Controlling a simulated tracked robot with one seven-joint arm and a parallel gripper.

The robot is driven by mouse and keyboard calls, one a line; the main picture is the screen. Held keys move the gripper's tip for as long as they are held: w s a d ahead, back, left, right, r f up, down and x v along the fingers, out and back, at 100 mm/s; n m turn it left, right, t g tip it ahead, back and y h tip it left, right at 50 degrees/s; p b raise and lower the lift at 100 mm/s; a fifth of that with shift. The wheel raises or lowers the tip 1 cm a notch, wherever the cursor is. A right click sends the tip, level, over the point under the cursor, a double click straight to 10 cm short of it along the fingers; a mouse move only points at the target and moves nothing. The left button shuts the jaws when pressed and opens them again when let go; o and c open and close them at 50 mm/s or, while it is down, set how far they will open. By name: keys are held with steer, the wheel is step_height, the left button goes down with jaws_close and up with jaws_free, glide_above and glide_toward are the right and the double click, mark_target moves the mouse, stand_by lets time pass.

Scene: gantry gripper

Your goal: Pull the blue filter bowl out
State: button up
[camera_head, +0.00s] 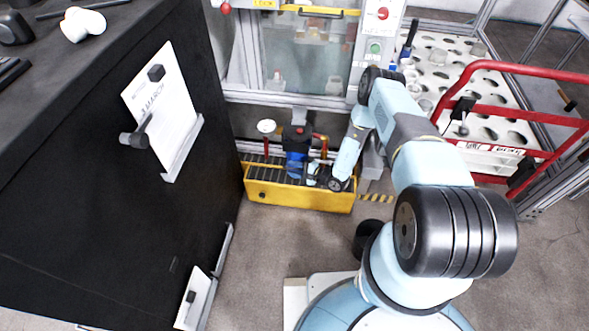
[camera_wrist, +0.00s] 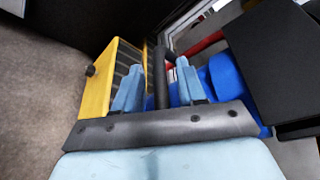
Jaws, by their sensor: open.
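The blue filter bowl (camera_head: 294,163) hangs under a black filter head (camera_head: 297,138), above the yellow tray (camera_head: 300,197). In the wrist view the blue bowl (camera_wrist: 226,76) shows right of and behind my gripper's right finger. My gripper (camera_wrist: 159,66) is open, its two light blue fingers on either side of a dark upright bar (camera_wrist: 160,78). I cannot tell whether the fingers touch the bar or whether it belongs to the bowl. In the head view my gripper (camera_head: 314,174) is just right of the bowl, partly hidden by my wrist.
Red pipe fittings (camera_head: 321,142) stand beside the filter. A glazed machine (camera_head: 305,50) rises behind it. A black cabinet (camera_head: 110,160) stands left, and a red-railed rack (camera_head: 480,100) with a holed white board stands right. Floor in front of the tray is clear.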

jaws_close()
steer(key=shift+s, duration=0.1)
stand_by(0.4)
